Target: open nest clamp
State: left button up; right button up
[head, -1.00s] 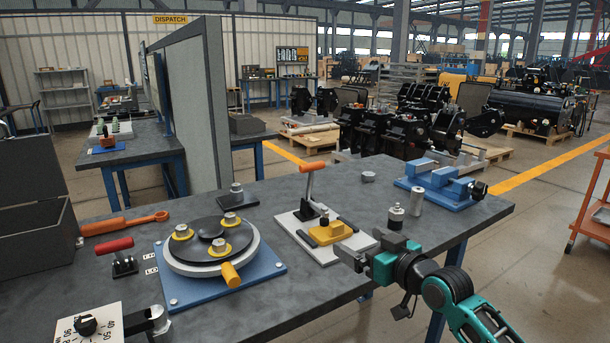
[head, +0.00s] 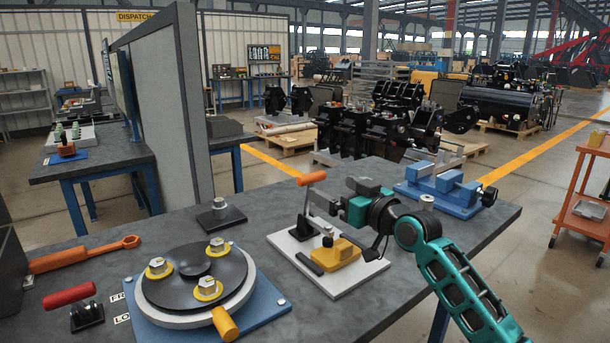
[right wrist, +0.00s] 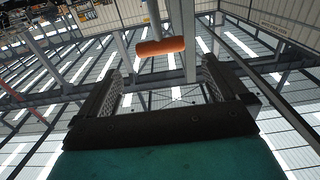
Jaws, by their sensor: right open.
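The nest clamp is a toggle clamp on a white plate (head: 283,243), with a dark base (head: 303,231) and a lever standing nearly upright. Its orange handle (head: 312,179) tops the lever and also shows in the right wrist view (right wrist: 161,46), ahead of the fingers and between them. A yellow block (head: 336,253) sits on the plate, with a small dark plunger (head: 327,241) above it. My right gripper (head: 334,196) is open and empty, just right of the handle; I see no contact. My left gripper is out of view.
A round fixture (head: 170,298) with yellow-collared studs stands left of the clamp. A blue vise (head: 440,187) is behind my right arm. A red-handled clamp (head: 70,296) and an orange wrench (head: 85,255) lie at left. Bare bench lies in front of the plate.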

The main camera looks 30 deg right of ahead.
aim_at(315, 179)
jog(key=w, duration=0.7)
jog(key=w+a, duration=0.1)
jog(key=w, duration=0.2)
jog(key=shift+w, duration=0.35)
jog(key=c, duration=1.3)
